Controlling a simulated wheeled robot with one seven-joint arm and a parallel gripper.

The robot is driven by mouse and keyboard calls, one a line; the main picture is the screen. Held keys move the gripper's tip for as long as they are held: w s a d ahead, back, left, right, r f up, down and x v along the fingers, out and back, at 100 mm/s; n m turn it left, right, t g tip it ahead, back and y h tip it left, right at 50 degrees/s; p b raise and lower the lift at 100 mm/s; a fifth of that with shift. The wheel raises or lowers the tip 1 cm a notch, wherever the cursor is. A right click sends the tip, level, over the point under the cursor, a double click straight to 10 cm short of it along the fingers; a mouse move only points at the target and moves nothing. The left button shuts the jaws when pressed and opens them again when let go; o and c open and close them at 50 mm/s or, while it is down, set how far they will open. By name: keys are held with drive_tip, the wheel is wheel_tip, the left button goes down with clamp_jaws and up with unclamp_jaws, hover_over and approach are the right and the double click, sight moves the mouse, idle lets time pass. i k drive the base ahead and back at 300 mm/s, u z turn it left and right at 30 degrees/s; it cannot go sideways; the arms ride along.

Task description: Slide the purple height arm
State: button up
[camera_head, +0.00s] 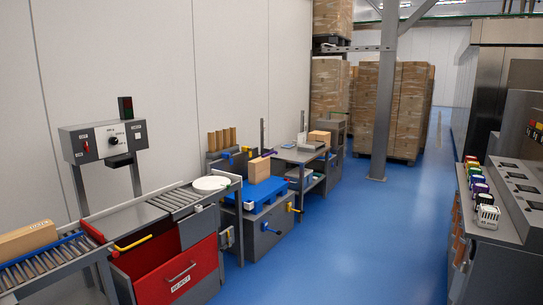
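A small purple bar (269,153), which looks like the purple height arm, sticks out above a cardboard box (259,170) at the grey station along the left wall. It is small and far off, and I cannot make out its mount or track. The box stands on a blue pallet-like platform (254,191). My gripper is not in view.
A roller conveyor (184,203) with a white round item (211,184) and an open red reject drawer (180,275) stand at the left. A grey console (519,199) with coloured knobs is at the right. A grey column (382,100) stands farther back. The blue floor (340,240) between is clear.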

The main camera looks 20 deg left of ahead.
sight(269, 151)
drive_tip(key=z, duration=0.05)
drive_tip(key=i, duration=4.65)
drive_tip(key=u, duration=0.45)
drive_tip(key=i, duration=2.05)
drive_tip(key=u, duration=1.4)
drive_tip(key=i, duration=1.45)
drive_tip(key=u, duration=1.2)
drive_tip(key=i, duration=0.6)
drive_tip(key=u, duration=0.2)
